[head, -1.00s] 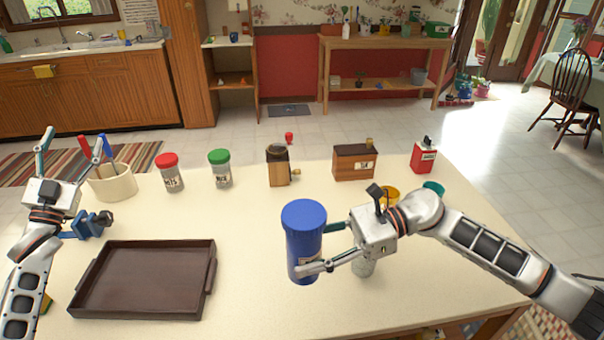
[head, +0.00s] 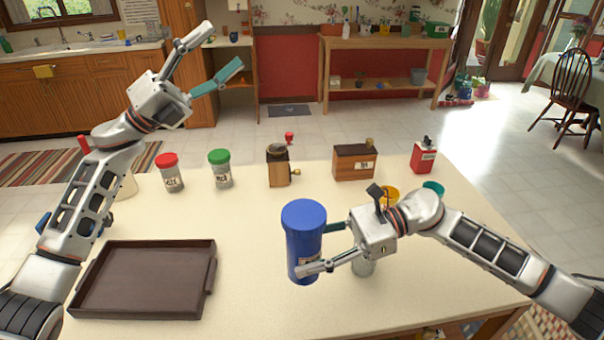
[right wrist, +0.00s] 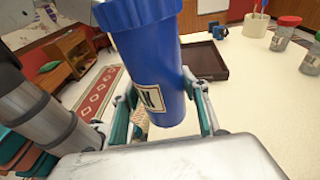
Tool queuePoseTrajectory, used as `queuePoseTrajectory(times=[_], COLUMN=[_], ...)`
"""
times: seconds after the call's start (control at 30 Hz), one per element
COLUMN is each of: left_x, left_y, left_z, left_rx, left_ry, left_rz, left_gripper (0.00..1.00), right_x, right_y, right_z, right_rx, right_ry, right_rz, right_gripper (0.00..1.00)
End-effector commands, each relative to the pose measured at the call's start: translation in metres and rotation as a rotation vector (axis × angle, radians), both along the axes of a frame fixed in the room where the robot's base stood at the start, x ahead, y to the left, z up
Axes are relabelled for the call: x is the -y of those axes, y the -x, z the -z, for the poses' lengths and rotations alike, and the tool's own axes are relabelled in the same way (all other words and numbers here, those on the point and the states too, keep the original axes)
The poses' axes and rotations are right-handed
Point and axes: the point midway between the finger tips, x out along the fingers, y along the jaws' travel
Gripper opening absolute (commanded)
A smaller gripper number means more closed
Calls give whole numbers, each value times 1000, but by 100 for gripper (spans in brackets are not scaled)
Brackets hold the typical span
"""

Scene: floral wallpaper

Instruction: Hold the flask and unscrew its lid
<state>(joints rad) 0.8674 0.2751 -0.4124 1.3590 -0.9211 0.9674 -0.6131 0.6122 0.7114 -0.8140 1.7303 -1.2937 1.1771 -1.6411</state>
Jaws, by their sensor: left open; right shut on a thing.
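The blue flask (head: 305,245) stands upright right of the tray, with its wide blue lid (head: 304,214) on top. It also fills the middle of the right wrist view (right wrist: 153,75), where the lid (right wrist: 130,12) is partly cut off by the top edge. My right gripper (head: 312,248) is shut around the flask's body from the right, below the lid. In the right wrist view a finger shows on each side of the flask. My left gripper (head: 226,54) is raised high at the left, open and empty, its fingers spread toward the upper right, well away from the flask.
A brown tray (head: 85,290) lies at the front left. Red-lidded (head: 171,178) and green-lidded (head: 220,174) jars, a wooden grinder (head: 278,168), a wooden box (head: 354,164) and a red tin (head: 423,157) stand along the back. The table between tray and flask is clear.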

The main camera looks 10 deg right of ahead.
Motion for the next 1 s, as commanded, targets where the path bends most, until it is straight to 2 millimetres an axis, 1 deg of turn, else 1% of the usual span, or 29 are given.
queuePoseTrajectory(times=[0.03, 0.1, 0.17, 0.2, 0.27, 0.3, 0.47, 0.5, 0.57, 0.6, 0.67, 0.7, 0.8, 0.9, 1.0], left_x=[20, 45, 67, 82, 103, 116, 167, 178, 194, 203, 213, 218, 222, 217, 202], left_y=[12, 29, 44, 55, 72, 84, 134, 147, 166, 179, 196, 205, 222, 230, 229], left_z=[-8, -14, -17, -19, -19, -19, -8, -3, 8, 17, 32, 43, 71, 97, 119], left_rx=[69, 169, 260, 324, 424, 495, 808, 896, 1036, 1138, 1292, 1394, 1638, 1865, 2068], left_ry=[-42, -104, -157, -192, -245, -280, -425, -463, -519, -559, -616, -651, -730, -800, -863], left_rz=[17, 37, 56, 72, 96, 112, 195, 221, 268, 303, 363, 406, 526, 668, 833], left_gripper=[67, 67, 67, 67, 67, 67, 67, 67, 67, 67, 67, 67, 67, 67, 67], right_x=[0, 0, 0, 0, 0, 0, 0, 0, 0, 0, 0, 0, 0, 0, 0], right_y=[0, 0, 0, 0, 0, 0, 0, 0, 0, 0, 0, 0, 0, 0, 0], right_z=[-1, -1, -1, -1, -1, -1, -1, -1, -1, -1, -1, -1, -1, -1, -1], right_rx=[1, 1, 1, 1, 1, 1, 1, 1, 1, 1, 1, 1, 1, 1, 1], right_ry=[-1, -1, -1, -1, -1, -1, -1, -1, -1, -1, -1, -1, -1, -1, -1], right_rz=[0, 0, 0, 0, 0, 0, 0, 0, 0, 0, 0, 0, 0, 0, 0], right_gripper=[0, 0, 0, 0, 0, 0, 0, 0, 0, 0, 0, 0, 0, 0, 0])
